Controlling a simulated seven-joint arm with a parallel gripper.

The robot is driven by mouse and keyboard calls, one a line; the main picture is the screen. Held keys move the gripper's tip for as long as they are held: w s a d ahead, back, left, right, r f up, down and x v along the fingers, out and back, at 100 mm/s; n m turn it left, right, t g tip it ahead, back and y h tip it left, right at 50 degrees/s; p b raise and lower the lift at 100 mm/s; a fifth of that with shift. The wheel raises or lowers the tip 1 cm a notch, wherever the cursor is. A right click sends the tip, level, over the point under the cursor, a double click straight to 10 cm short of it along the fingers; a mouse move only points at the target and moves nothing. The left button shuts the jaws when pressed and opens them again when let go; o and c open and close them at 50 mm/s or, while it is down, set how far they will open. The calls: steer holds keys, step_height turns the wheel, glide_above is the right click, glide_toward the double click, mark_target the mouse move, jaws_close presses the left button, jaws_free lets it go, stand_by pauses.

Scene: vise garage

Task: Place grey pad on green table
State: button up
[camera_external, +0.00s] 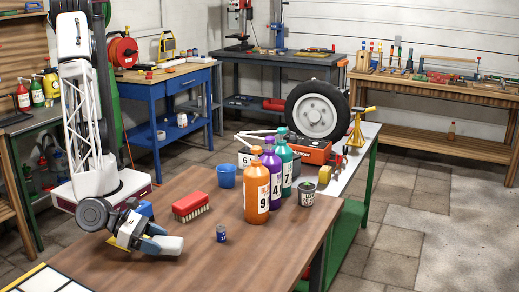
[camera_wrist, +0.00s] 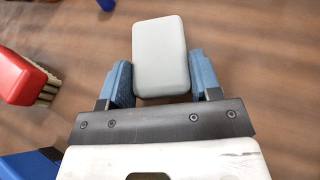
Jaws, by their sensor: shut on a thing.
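The grey pad (camera_external: 170,245) is a pale block with rounded corners. In the wrist view the pad (camera_wrist: 160,55) sits between the two blue fingers of my gripper (camera_wrist: 162,80). My gripper (camera_external: 155,243) is shut on the pad, over the front left of the brown wooden table (camera_external: 125,262); any gap beneath the pad is hard to judge. A pale-topped bench with green legs (camera_external: 372,180) stands beyond the wooden table at the right. Another green-framed bench (camera_external: 38,123) is at the far left. Neither is named as the green table in the pictures.
A red brush (camera_external: 190,206), a small blue can (camera_external: 221,233), a blue cup (camera_external: 226,176), several numbered bottles (camera_external: 257,190) and a grey cup (camera_external: 307,194) stand on the wooden table. A wheel (camera_external: 316,110), a red toolbox (camera_external: 312,150) and a yellow jack stand (camera_external: 356,135) occupy the pale-topped bench.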

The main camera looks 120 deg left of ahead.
mark_target(156, 240)
step_height(156, 240, up, 8)
steer(key=shift+r, duration=0.1)
stand_by(0.4)
steer(key=shift+w, duration=0.15)
stand_by(0.6)
steer(key=w+a+r+m+t+h, duration=0.1)
steer(key=w+a+r+m+h, duration=0.1)
steer(key=w+a+r, duration=0.55)
steer(key=w+a+r+m+h, duration=0.2)
steer(key=w+a+r, duration=0.2)
steer(key=w+a, duration=0.65)
steer(key=w+a+r+h, duration=0.1)
steer(key=w+a+r, duration=0.3)
steer(key=a, duration=0.4)
steer(key=shift+w, duration=0.35)
steer(key=shift+a+r, duration=0.1)
steer(key=shift+a, duration=0.1)
steer(key=a, duration=0.6)
steer(key=shift+a, duration=0.4)
